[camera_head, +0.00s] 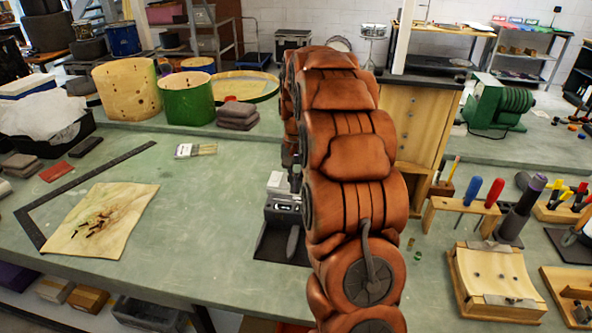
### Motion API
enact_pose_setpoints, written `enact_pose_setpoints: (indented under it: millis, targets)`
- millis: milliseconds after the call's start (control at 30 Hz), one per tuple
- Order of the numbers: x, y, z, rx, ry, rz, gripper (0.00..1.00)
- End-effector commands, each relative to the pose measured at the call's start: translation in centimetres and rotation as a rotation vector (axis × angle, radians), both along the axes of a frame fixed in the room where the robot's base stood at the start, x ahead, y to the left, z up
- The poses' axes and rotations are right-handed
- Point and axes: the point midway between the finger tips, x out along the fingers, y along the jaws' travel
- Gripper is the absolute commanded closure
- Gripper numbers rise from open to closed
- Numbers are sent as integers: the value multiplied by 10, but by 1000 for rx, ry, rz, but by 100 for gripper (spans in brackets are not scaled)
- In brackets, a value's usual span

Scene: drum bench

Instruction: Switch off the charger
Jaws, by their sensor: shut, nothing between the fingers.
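The charger (283,209) is a small dark grey box with a light panel on its front. It sits on the bench in the middle of the picture, and my arm covers its right side. A white block (277,181) shows just behind or on top of it; I cannot tell which. My gripper (294,172) is mostly hidden behind my orange arm. Only a narrow dark strip of it shows, close above the charger's right end. It is shut with nothing in it. I cannot tell whether it touches the charger. The switch cannot be made out.
A black mat (270,246) with a grey rounded object (293,241) lies before the charger. The bench left of the charger is clear.

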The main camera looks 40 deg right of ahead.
Motion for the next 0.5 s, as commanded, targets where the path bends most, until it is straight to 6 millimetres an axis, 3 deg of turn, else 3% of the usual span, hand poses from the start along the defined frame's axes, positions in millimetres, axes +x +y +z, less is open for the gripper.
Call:
enact_pose_setpoints:
  millis: [500]
  targets:
    - [-6, 6, -54, 2, 4, -1, 100]
